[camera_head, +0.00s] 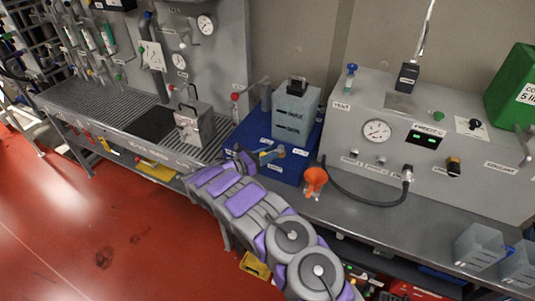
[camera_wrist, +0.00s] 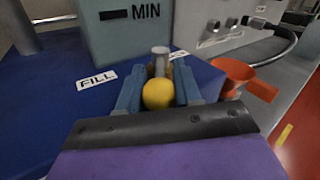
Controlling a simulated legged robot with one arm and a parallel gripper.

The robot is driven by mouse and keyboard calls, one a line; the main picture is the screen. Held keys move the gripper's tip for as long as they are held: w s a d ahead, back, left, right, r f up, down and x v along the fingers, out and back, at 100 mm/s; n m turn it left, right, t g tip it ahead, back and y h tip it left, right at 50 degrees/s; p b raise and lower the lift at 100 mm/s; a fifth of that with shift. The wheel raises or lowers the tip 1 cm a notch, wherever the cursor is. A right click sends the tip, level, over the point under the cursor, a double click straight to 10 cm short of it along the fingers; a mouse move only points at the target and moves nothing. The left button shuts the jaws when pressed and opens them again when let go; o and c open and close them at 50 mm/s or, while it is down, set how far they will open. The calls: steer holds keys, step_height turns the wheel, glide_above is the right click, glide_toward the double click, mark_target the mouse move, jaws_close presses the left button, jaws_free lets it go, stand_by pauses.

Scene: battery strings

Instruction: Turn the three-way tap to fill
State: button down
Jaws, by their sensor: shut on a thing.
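The three-way tap (camera_head: 281,151) sits on the blue base in front of the grey-green MIN-marked tank (camera_head: 291,112). In the wrist view, a yellow ball-like handle end (camera_wrist: 158,94) is between the two blue fingers of my gripper (camera_wrist: 158,92), which is shut on it. A metal stem (camera_wrist: 160,56) stands just beyond the ball. The FILL label (camera_wrist: 97,79) lies on the blue base to the left of the fingers. A second label (camera_wrist: 179,55), partly hidden, is behind the right finger. In the head view, my gripper (camera_head: 262,155) reaches the tap from the lower left.
An orange funnel (camera_head: 315,181) stands close to the right of the tap. A black hose (camera_head: 365,198) loops over the bench toward the VENT and coolant panel (camera_head: 425,130). A metal box with a handle (camera_head: 194,124) stands to the left. Clear plastic containers (camera_head: 480,245) stand at right.

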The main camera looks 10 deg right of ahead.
steer(key=shift+w+a+g, duration=0.1)
steer(key=shift+w+g, duration=0.05)
steer(key=shift+g, duration=0.15)
steer(key=c, duration=0.8)
jaws_free()
steer(key=p+v, duration=0.1)
steer(key=v, duration=1.6)
steer(key=shift+a+f, duration=0.2)
steer(key=shift+a, duration=0.15)
